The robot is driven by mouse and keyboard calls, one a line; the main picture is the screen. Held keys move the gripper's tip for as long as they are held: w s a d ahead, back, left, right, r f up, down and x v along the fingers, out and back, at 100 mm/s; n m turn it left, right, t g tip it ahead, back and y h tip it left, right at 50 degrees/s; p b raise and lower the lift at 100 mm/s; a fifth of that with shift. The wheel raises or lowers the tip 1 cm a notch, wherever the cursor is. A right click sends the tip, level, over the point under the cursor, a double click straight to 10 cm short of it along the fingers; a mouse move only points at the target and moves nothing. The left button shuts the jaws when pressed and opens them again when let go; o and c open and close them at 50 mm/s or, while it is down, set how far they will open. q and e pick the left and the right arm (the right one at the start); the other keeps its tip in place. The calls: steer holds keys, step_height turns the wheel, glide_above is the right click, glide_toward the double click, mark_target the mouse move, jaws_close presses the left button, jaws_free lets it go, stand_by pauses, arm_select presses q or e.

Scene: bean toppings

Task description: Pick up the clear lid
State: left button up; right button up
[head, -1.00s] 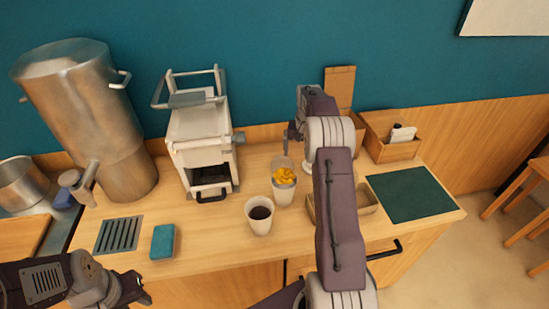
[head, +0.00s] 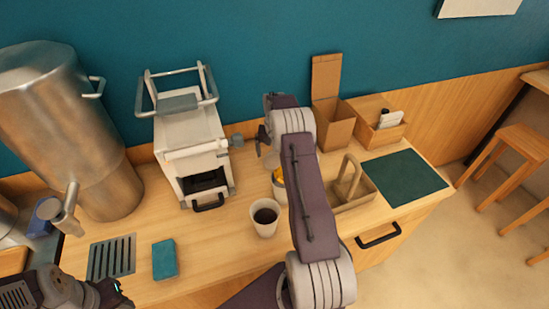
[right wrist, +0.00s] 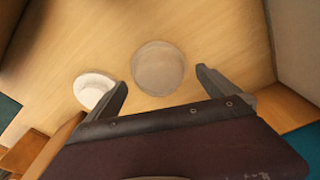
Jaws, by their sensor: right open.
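The clear lid (right wrist: 158,68) is a round see-through disc on a wooden surface in the right wrist view. A round white piece (right wrist: 95,90) lies to its left. My right gripper (right wrist: 162,90) is open and empty, and the clear lid shows between and beyond its two fingertips. In the head view my right gripper (head: 262,145) hangs over the counter, right of the white machine.
A cup of dark beans (head: 265,217) and a cup with yellow topping (head: 279,190), partly behind my right arm, stand on the counter. A wooden carrier (head: 365,194), a tall open box (head: 333,130) and a green mat (head: 403,178) are to the right. A blue sponge (head: 165,260) lies left.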

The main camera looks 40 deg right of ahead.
steer(key=shift+d+f, duration=0.2)
steer(key=shift+f, duration=0.9)
steer(key=shift+w, duration=0.1)
steer(key=shift+a, duration=0.1)
steer(key=shift+c, duration=1.2)
steer(key=c, duration=1.2)
arm_select(q)
steer(key=shift+s+r, duration=0.1)
steer(key=shift+r, duration=0.1)
